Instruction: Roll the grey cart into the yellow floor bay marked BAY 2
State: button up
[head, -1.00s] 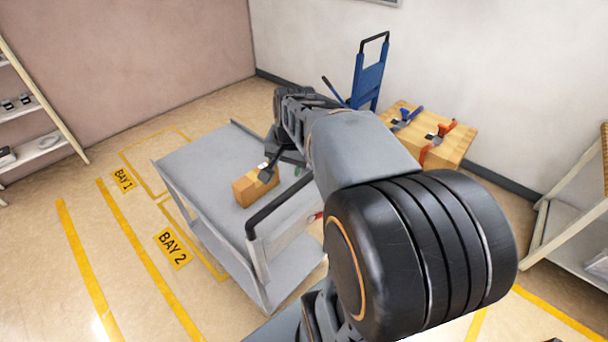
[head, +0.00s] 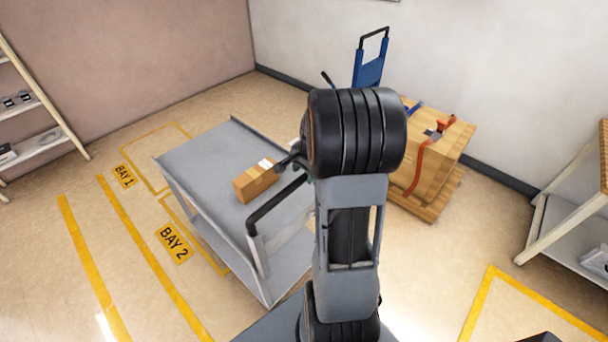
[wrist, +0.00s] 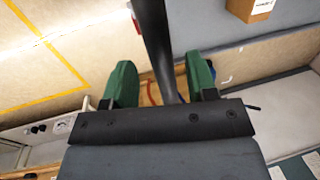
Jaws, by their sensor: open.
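The grey cart (head: 205,150) stands in the middle of the head view, carrying a cardboard box (head: 256,181). Its black handle (head: 275,205) is at the near right end, partly behind my arm. The yellow BAY 2 label (head: 174,243) is on the floor left of the cart. The cart hides much of the yellow outline (head: 203,240) beside that label. In the wrist view my open gripper (wrist: 160,62) has its green fingers on either side of the black handle bar (wrist: 155,35). The bar is nearer the right finger; contact is unclear.
The BAY 1 label (head: 124,176) lies farther back, beside a yellow outline. A strapped wooden crate (head: 425,165) and a blue hand truck (head: 369,70) stand beyond the cart. Shelves stand at left (head: 38,145) and right (head: 560,215). The floor left of the cart is clear.

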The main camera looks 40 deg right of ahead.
jog(key=shift+w+f, duration=0.25)
jog(key=shift+f, duration=0.9)
jog(key=shift+c, duration=0.5)
grip_shut()
